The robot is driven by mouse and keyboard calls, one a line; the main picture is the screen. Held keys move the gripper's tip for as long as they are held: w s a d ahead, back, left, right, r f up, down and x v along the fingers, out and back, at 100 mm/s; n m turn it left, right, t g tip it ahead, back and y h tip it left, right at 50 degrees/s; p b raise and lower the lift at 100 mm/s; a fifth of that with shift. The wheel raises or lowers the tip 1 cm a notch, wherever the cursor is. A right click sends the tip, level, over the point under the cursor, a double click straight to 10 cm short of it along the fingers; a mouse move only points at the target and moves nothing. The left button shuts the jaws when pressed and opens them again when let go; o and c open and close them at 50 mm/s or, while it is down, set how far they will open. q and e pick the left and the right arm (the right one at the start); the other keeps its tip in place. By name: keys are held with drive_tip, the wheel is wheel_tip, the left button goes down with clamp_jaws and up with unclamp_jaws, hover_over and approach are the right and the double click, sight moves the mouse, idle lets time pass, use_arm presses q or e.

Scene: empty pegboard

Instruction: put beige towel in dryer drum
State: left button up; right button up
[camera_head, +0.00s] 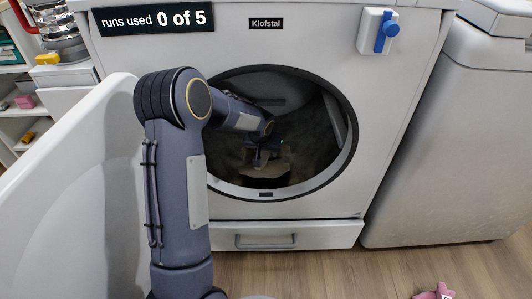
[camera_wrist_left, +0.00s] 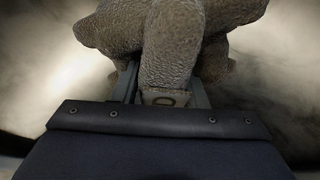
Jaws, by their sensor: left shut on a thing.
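The beige towel (camera_head: 266,170) is a bunched, textured cloth inside the dryer drum (camera_head: 312,135). It also shows large in the left wrist view (camera_wrist_left: 172,40), with a small tag near the jaws. My left gripper (camera_head: 262,152) reaches through the round opening and is shut on the towel. In the left wrist view the towel stands up between the two fingers (camera_wrist_left: 160,92). The dryer (camera_head: 380,190) has its round opening uncovered, with a dark rim. Whether the towel touches the drum floor cannot be told. My right gripper is not in view.
A white curved panel (camera_head: 75,190), perhaps the open door, stands left of my left arm. A drawer (camera_head: 290,237) lies below the opening. A pink cloth (camera_head: 434,292) lies on the floor.

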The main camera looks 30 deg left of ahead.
use_arm(q)
drive_tip(key=shift+r, duration=0.1)
drive_tip(key=shift+f, duration=0.6)
drive_tip(key=o, duration=1.2)
drive_tip(key=shift+o, duration=0.2)
drive_tip(key=shift+r, duration=0.25)
drive_tip(key=p+v, duration=0.3)
drive_tip(key=v, duration=0.4)
drive_tip(key=shift+w, duration=0.2)
drive_tip(key=shift+s+r, duration=0.3)
drive_tip(key=shift+r, duration=0.3)
